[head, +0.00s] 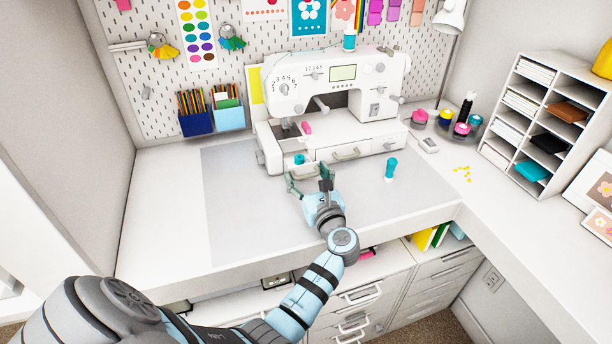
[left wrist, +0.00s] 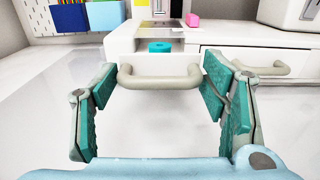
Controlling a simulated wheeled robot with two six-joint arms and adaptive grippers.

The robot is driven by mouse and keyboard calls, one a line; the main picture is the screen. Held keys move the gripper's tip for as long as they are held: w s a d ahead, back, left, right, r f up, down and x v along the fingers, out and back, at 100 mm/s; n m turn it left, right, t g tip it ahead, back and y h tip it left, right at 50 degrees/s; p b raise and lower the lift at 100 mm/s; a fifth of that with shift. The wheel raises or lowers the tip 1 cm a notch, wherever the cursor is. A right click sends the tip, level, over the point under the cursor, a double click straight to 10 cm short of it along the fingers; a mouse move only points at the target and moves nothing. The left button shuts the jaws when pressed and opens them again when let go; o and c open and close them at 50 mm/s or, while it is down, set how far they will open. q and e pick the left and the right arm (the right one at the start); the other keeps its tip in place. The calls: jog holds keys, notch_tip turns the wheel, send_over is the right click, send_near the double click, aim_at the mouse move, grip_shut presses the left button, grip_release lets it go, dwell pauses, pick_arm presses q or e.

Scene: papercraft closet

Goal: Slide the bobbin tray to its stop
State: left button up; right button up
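The white sewing machine (head: 335,85) stands at the back of the desk. The bobbin tray, at the left of its base, has a beige bar handle (left wrist: 160,76). A teal bobbin (head: 299,158) shows behind the tray front; it also appears in the left wrist view (left wrist: 160,47). How far out the tray sits is hard to tell. My left gripper (head: 308,181) is open and empty, just in front of the tray. In the left wrist view its teal finger pads (left wrist: 158,93) are spread on either side of the handle, with no clear contact. My right gripper is out of view.
A wider drawer with its own handle (head: 345,154) lies right of the tray. A teal spool (head: 391,169) stands on the desk to the right. A pink block (head: 306,128) sits on the machine base. The grey mat (head: 240,210) is clear at left.

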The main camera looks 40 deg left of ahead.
pick_arm(q)
jog(key=shift+w+d, duration=0.1)
jog(key=shift+w, duration=0.1)
jog(key=shift+r, duration=0.1)
notch_tip(320, 180, up, 10)
jog(key=shift+d+f, duration=0.1)
dwell(0.4)
